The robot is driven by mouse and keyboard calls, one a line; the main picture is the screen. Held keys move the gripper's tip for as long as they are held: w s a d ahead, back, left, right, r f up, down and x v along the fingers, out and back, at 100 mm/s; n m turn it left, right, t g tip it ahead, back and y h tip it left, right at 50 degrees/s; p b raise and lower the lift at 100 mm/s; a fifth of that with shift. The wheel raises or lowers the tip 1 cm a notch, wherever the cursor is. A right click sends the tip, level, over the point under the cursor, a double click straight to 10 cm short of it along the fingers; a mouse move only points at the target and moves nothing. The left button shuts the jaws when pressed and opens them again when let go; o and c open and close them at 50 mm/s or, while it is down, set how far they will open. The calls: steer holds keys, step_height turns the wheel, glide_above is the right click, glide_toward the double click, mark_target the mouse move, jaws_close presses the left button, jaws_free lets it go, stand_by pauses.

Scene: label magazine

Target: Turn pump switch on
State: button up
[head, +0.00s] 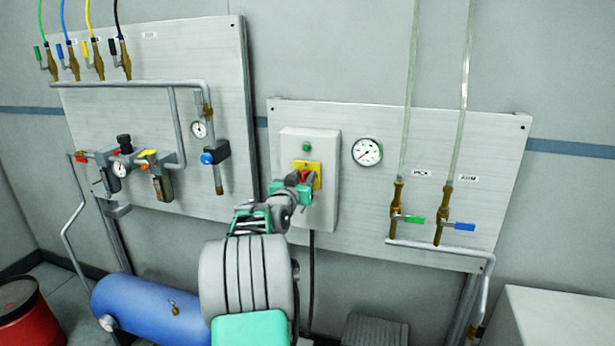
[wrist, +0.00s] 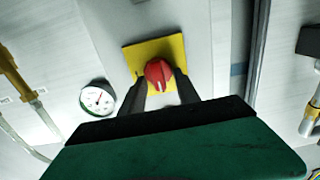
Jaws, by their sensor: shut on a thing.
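The pump switch is a red rotary knob on a yellow square plate (head: 314,168), set on a light grey box (head: 322,220) on the right-hand panel. In the wrist view the red knob (wrist: 158,71) sits on the yellow plate (wrist: 133,54), with a white mark on its face. My gripper (head: 302,180) is at the knob in the head view and hides part of it. In the wrist view my gripper's dark fingers (wrist: 160,88) lie on both sides of the knob, shut on it. A green button or lamp (head: 306,147) is above the plate.
A round gauge (head: 367,152) is right of the box. Brass valves with a green handle (head: 414,219) and a blue handle (head: 464,227) are farther right. The left panel (head: 215,60) carries pipes and regulators. A blue tank (head: 150,310) and a red drum (head: 30,312) stand below.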

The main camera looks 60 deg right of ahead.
jaws_close()
steer(key=shift+s+f+b, duration=0.1)
steer(key=shift+f+b, duration=0.05)
steer(key=shift+b, duration=0.2)
steer(key=shift+f+m+b, duration=0.1)
steer(key=shift+m+b, duration=0.2)
steer(key=shift+b, duration=0.1)
steer(key=shift+s+f+m+b, duration=0.1)
steer(key=shift+s+m+b, duration=0.05)
steer(key=shift+m+b, duration=3.3)
steer(key=shift+s+f+m+b, duration=0.1)
steer(key=shift+s+m+b, duration=0.1)
steer(key=shift+m+b, duration=3.25)
steer(key=shift+s+f+m+b, duration=0.15)
steer(key=shift+m+b, duration=1.65)
steer(key=shift+b, duration=3.2)
steer(key=shift+r, duration=0.15)
